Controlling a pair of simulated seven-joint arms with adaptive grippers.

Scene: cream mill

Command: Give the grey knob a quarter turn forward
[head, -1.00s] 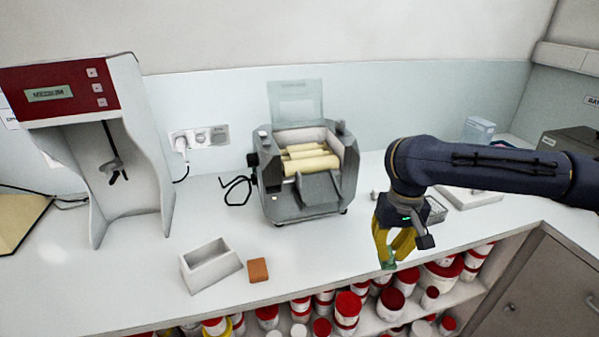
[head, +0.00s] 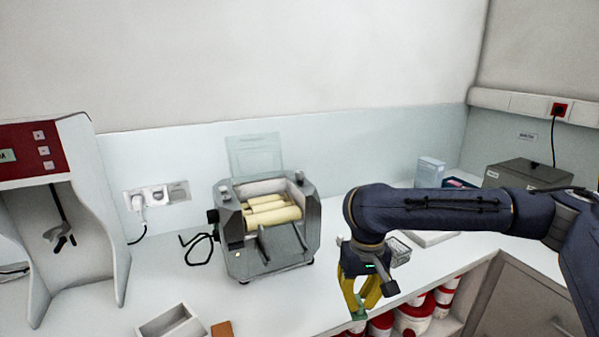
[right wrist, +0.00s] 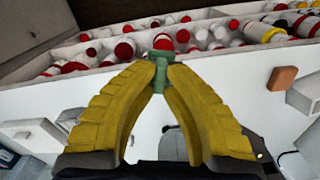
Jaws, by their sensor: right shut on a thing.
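The cream mill (head: 264,256) is a grey machine with cream rollers (head: 268,210) and a raised clear guard (head: 255,155), in the middle of the head view. Small knobs sit on its top corners: a grey one on the right (head: 299,177) and a paler one on the left (head: 225,191). Which is the task's knob I cannot tell for certain. My right gripper (head: 359,308), with yellow fingers, is in front and to the right of the mill, apart from it. It is shut on a small green piece (right wrist: 163,57), held upright at the fingertips. My left gripper is out of view.
An open pale box (head: 172,322) and an orange-brown block (head: 222,329) lie at the front left. A dispenser with a red panel (head: 32,150) stands at the left. Red-lidded jars (head: 414,318) fill the shelf below the counter edge.

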